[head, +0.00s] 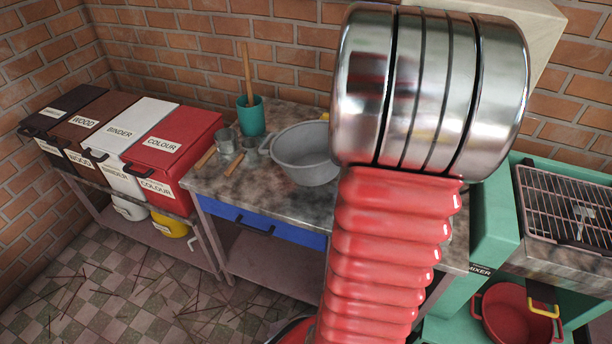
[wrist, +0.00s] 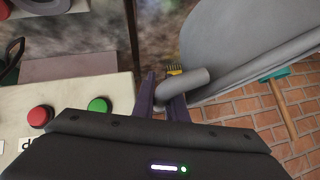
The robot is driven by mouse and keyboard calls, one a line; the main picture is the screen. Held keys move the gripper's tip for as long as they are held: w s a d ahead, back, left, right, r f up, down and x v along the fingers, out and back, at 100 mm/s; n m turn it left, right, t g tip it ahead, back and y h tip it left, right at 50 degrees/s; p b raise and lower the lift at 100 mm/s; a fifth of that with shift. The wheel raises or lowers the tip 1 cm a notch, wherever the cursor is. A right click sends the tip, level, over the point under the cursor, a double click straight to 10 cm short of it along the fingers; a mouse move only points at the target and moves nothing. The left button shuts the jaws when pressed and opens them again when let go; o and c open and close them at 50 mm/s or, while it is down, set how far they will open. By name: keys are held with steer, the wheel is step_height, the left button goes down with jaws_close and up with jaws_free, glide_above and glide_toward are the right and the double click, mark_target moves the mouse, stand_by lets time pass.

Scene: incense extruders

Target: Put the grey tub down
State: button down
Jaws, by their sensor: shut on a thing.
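The grey tub (head: 300,160) is a round, wide-mouthed vessel over the stained worktop, upright or nearly so, its right part hidden behind my arm. I cannot tell whether its base touches the worktop. In the wrist view the grey tub (wrist: 225,45) fills the upper right, with a round grey handle (wrist: 192,84) reaching toward my fingers. My gripper (wrist: 161,104) is shut on that handle. My gripper is hidden behind my arm in the head view.
A teal pot (head: 251,117) with a wooden stick, metal cups (head: 226,140) and wooden-handled tools stand left of the tub. Labelled bins (head: 170,145) are further left. A green mixer frame (head: 490,225) stands right. Red and green buttons (wrist: 98,105) are near my gripper.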

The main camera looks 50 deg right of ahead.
steer(key=shift+s+d, duration=0.25)
steer(key=shift+s, duration=0.05)
steer(key=shift+w+r, duration=0.1)
steer(key=shift+m+t+y, duration=0.3)
steer(key=shift+m+t, duration=0.2)
steer(key=shift+t, duration=0.3)
steer(key=shift+w+d+r, duration=0.1)
steer(key=shift+w+d, duration=0.1)
steer(key=shift+w, duration=0.45)
steer(key=shift+w+d+f, duration=0.1)
steer(key=shift+w+d, duration=0.1)
steer(key=shift+w, duration=0.5)
steer(key=shift+w+d+r, duration=0.1)
steer(key=shift+w+d, duration=0.1)
steer(key=shift+w, duration=0.45)
steer(key=shift+f, duration=2.95)
